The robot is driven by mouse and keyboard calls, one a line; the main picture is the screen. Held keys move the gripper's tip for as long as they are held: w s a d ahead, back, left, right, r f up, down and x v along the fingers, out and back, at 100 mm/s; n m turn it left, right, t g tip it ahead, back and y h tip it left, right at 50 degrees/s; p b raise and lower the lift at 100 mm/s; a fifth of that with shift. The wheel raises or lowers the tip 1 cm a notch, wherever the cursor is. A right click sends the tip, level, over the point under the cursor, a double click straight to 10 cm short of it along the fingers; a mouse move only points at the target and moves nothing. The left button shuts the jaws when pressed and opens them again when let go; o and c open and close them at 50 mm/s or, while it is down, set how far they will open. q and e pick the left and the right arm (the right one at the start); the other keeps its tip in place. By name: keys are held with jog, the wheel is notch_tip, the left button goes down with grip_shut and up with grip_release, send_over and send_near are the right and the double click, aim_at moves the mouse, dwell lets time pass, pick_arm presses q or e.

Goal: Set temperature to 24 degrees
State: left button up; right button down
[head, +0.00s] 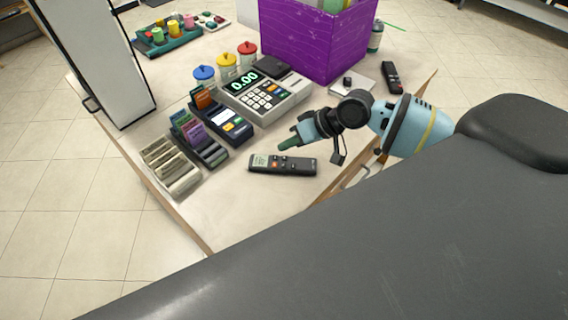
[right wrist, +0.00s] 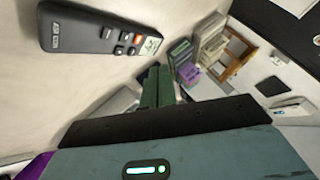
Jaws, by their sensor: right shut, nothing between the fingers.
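A dark grey remote control (head: 283,164) with a small lit display at its left end lies on the table. It also shows in the right wrist view (right wrist: 92,30), with red and light buttons and a pale screen whose digits are too small to read surely. My right gripper (head: 288,143) is shut and empty, just above and behind the remote in the head view, apart from it. Its green fingertips show together in the right wrist view (right wrist: 158,84). My left gripper is not in view.
The table front near the remote is clear.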

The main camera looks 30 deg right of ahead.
pick_arm(q)
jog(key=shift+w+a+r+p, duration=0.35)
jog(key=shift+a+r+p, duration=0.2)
jog(key=shift+p, duration=0.3)
pick_arm(e)
jog(key=shift+r, duration=1.85)
jog(key=shift+f, duration=0.1)
jog(key=b, duration=0.4)
send_over(284, 165)
jog(key=d, duration=0.1)
jog(key=f, duration=0.7)
jog(key=shift+s+f, duration=0.1)
jog(key=shift+s, duration=0.3)
jog(key=shift+f, duration=0.6)
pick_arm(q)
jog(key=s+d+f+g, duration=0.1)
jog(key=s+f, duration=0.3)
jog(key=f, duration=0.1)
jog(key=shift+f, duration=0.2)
pick_arm(e)
jog(key=shift+w+f, duration=0.1)
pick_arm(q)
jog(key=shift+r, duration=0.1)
